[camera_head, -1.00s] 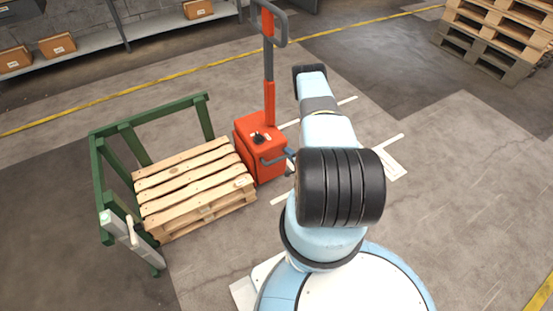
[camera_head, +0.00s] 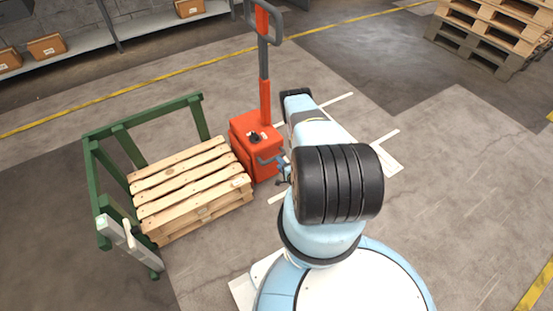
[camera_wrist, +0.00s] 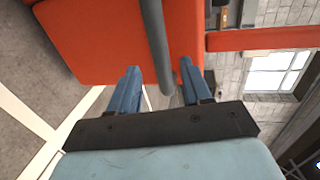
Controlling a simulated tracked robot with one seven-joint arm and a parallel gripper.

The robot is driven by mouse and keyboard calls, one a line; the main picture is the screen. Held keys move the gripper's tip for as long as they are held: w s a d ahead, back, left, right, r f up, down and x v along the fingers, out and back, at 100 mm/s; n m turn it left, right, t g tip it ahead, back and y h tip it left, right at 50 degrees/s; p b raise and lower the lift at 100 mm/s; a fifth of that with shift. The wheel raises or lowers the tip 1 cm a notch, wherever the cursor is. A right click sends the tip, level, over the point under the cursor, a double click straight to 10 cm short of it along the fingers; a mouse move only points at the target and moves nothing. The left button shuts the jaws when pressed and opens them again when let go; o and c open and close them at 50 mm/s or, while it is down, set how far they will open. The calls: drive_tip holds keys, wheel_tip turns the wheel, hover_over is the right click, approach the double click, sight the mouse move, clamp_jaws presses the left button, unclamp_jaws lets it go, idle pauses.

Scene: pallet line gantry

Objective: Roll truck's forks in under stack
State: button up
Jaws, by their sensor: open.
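The orange-red truck (camera_head: 254,148) stands upright with its tall mast and grey loop handle, close against the right side of a low wooden pallet stack (camera_head: 192,186). Its forks are not visible, so I cannot tell how far they reach under the stack. The stack sits inside a green frame (camera_head: 119,134). My gripper (camera_head: 282,172) is at the truck's right side, partly hidden by my arm. In the wrist view, my gripper (camera_wrist: 158,70) is open, its blue fingers on either side of a grey bar (camera_wrist: 152,30) before the orange body; contact is unclear.
A silver latch-like part (camera_head: 119,235) is on the green frame's near corner. White floor markings (camera_head: 385,150) lie right of the truck. A taller pallet stack (camera_head: 490,35) stands at the far right. A shelf with cartons (camera_head: 47,47) runs along the back. Floor on the right is clear.

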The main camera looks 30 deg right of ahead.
drive_tip(key=shift+x, duration=2.95)
drive_tip(key=shift+c, duration=0.3)
clamp_jaws()
drive_tip(key=shift+s, duration=0.1)
